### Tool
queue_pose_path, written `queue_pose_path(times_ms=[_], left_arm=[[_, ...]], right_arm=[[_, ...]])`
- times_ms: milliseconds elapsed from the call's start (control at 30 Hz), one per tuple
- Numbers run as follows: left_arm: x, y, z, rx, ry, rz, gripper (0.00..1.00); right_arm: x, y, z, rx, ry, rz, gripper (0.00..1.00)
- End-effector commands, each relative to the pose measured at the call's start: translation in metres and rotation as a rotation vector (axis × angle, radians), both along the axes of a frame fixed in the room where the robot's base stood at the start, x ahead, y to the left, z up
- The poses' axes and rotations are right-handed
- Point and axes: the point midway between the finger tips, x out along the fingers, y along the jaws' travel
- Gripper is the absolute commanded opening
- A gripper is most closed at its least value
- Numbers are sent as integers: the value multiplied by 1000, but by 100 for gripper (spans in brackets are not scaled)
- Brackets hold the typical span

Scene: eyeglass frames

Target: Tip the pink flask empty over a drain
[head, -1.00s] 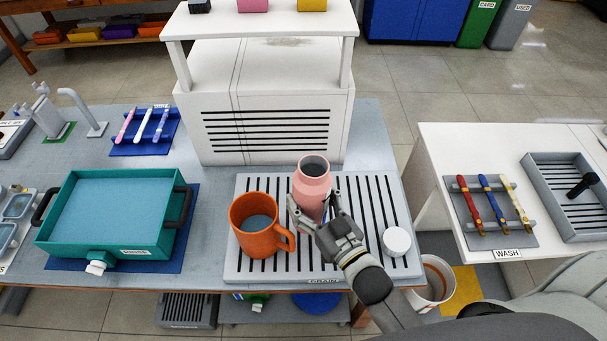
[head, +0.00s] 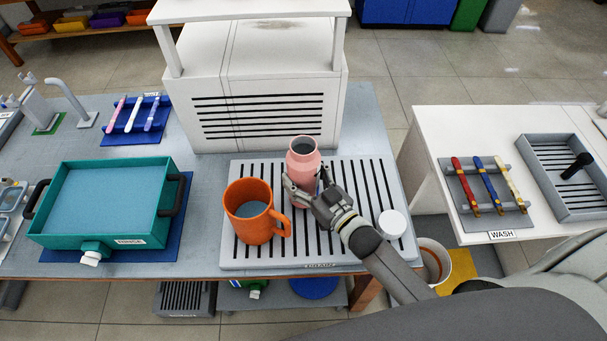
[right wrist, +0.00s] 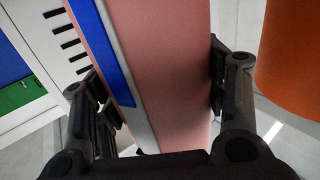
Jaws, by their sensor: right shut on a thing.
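The pink flask (head: 304,165) stands about upright over the grey slatted drain (head: 373,193), its open mouth facing up. The white cap (head: 391,223) lies on the drain's right side. My right gripper (head: 304,191) is shut on the flask's body from the front right. In the right wrist view the pink flask (right wrist: 170,60) fills the space between both fingers, with a blue and grey band on its side. The flask's base is hidden, so I cannot tell if it touches the drain. My left gripper is out of view.
An orange mug (head: 246,222) with liquid stands on the drain, close left of the flask. A teal tray (head: 145,232) of liquid sits at the left. A white vented cabinet (head: 260,125) stands behind. A gap separates the right-hand WASH table (head: 430,140).

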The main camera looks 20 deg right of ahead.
Motion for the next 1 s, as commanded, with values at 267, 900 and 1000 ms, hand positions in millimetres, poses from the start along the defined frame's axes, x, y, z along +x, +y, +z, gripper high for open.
queue_pose_path(times_ms=[267,900,1000], left_arm=[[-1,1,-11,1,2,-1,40],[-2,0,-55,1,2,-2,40],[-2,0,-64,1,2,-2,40]], right_arm=[[7,-18,3,-154,-60,0,18],[22,-65,-3,-670,-231,-1,18],[24,-70,-5,-744,-256,-1,18]])
